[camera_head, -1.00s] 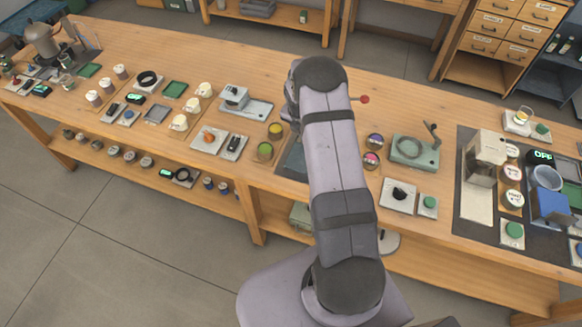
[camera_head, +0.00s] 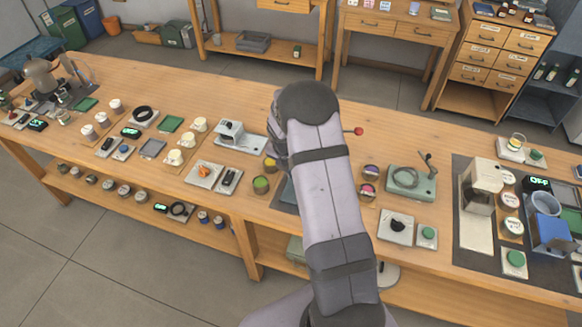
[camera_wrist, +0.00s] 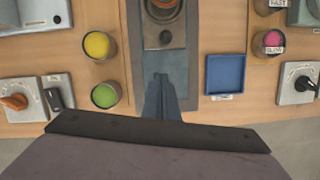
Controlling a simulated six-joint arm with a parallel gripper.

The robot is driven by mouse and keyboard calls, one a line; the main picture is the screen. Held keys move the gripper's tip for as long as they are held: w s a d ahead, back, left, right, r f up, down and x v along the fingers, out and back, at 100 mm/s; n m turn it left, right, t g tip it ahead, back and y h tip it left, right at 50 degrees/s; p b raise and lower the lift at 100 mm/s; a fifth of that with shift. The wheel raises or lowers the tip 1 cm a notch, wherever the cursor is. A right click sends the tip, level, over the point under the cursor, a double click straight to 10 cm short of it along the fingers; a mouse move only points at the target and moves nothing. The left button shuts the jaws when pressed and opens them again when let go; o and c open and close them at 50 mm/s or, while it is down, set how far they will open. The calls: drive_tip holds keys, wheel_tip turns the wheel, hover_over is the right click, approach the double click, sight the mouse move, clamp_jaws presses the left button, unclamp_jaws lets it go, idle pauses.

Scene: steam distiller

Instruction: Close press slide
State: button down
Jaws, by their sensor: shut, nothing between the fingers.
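The press is mostly hidden behind my arm in the head view; a lever with a red knob (camera_head: 358,131) sticks out to the right of the arm. In the wrist view, a dark grey slide plate (camera_wrist: 177,38) with round parts on it shows at the top centre, over a longer dark base (camera_wrist: 193,75). My gripper (camera_wrist: 163,78) is shut and empty, its fingertips pointing at the near end of the plate. Whether they touch it I cannot tell. The head view does not show the fingers.
A yellow cup (camera_wrist: 99,45) and a green cup (camera_wrist: 105,94) stand left of the base. A blue tray (camera_wrist: 225,74) lies to the right. Knob boxes (camera_wrist: 22,98) flank both sides. A green machine with a lever (camera_head: 408,182) stands right of my arm.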

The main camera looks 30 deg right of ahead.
drive_tip(key=b+v, duration=0.1)
drive_tip(key=v, duration=0.5)
drive_tip(key=shift+a, duration=0.1)
